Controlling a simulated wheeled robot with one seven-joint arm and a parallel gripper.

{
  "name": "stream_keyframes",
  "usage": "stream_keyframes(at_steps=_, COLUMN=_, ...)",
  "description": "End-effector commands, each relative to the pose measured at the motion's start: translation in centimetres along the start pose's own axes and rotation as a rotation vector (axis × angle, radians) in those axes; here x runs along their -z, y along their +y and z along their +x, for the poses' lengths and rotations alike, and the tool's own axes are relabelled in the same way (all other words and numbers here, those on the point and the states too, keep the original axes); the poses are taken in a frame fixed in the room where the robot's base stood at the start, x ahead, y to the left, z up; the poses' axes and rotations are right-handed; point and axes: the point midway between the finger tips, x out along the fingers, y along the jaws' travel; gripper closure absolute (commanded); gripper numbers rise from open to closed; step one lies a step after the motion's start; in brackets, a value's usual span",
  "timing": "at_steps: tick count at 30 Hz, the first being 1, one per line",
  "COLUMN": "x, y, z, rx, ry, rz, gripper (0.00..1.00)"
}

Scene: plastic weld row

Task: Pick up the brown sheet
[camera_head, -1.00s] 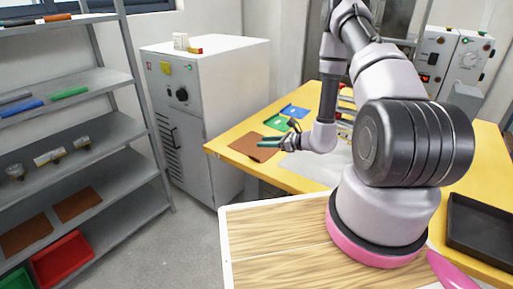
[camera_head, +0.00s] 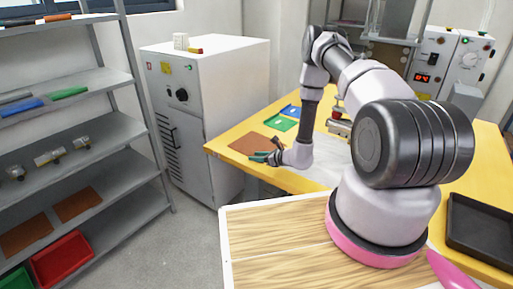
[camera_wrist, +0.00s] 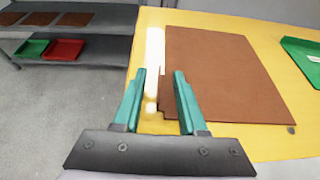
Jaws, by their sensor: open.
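The brown sheet (camera_head: 252,144) lies flat near the left corner of the yellow table (camera_head: 226,162). In the wrist view the brown sheet (camera_wrist: 222,72) fills the upper right middle, with its left edge close to the table edge. My gripper (camera_head: 255,157) is low at the near side of the sheet. In the wrist view my gripper (camera_wrist: 156,74) has its two teal fingers apart with nothing between them. The right fingertip overlaps the sheet's left edge in the picture; I cannot tell whether it touches.
A green sheet (camera_head: 284,125) and a blue sheet (camera_head: 297,111) lie behind the brown one. A grey cabinet (camera_head: 200,150) stands left of the table. A shelf rack (camera_head: 90,160) at the left holds more brown sheets and a red bin (camera_head: 64,260). A black tray (camera_head: 482,230) is at the right.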

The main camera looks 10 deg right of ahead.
Motion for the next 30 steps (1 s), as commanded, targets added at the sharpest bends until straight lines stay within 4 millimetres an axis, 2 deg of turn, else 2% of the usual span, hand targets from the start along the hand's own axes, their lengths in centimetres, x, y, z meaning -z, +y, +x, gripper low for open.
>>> stream_keyframes(at_steps=4, x=0.0, y=0.1, z=1.6, rx=-0.001, ry=0.000, rz=-0.001, gripper=0.59)
stream_keyframes(at_steps=11, x=0.0, y=0.1, z=1.8, rx=-0.001, ry=0.000, rz=0.001, gripper=0.59)
stream_keyframes(at_steps=12, x=0.0, y=0.1, z=1.8, rx=-0.001, ry=0.000, rz=0.001, gripper=0.63)
stream_keyframes(at_steps=15, x=0.0, y=0.1, z=1.7, rx=-0.001, ry=0.000, rz=0.001, gripper=1.00)
stream_keyframes(at_steps=30, x=0.0, y=0.0, z=1.7, rx=-0.001, ry=0.000, rz=0.001, gripper=1.00)
